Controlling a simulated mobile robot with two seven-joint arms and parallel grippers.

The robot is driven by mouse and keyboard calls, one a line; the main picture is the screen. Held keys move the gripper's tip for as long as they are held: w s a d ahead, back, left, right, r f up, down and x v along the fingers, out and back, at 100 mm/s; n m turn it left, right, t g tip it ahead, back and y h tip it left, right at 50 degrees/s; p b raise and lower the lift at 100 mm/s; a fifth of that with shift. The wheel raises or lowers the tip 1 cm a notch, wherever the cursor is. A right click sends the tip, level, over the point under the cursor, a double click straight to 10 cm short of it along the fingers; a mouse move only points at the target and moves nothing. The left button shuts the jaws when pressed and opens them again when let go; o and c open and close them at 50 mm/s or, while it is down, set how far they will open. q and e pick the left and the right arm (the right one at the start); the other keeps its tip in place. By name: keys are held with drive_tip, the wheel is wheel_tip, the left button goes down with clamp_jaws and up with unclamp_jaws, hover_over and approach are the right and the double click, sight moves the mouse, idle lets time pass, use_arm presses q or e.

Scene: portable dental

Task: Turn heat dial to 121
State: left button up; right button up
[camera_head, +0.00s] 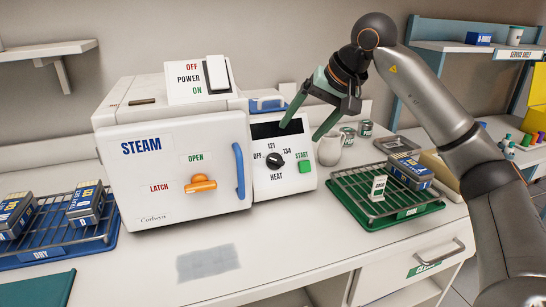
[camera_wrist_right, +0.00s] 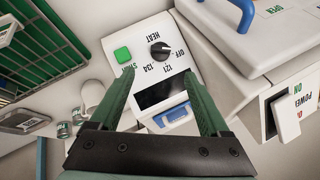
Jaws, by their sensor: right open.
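The black heat dial (camera_head: 275,160) is on the white control panel (camera_head: 285,186) of the steam unit, with OFF at its left, 121 above and 134 at upper right. In the right wrist view the dial (camera_wrist_right: 160,50) appears upside down beyond my fingertips. Its pointer seems to face the OFF side, but is too small to read surely. My right gripper (camera_head: 302,128) is open and empty, its two green fingers spread in front of the dark display (camera_head: 277,128), above the dial and apart from it; it also shows in the wrist view (camera_wrist_right: 158,76). My left gripper is out of view.
Right of the dial is a green START button (camera_head: 305,166). Left are a blue door handle (camera_head: 239,171), orange latch (camera_head: 201,184) and power switch (camera_head: 217,73). A green rack (camera_head: 392,214) stands right, a blue rack (camera_head: 62,259) left. The front counter is mostly clear.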

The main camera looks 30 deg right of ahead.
sight(280, 160)
drive_tip(key=b+x, duration=0.1)
drive_tip(key=x, duration=1)
drive_tip(key=shift+a+f, duration=0.1)
drive_tip(key=shift+f, duration=0.1)
clamp_jaws()
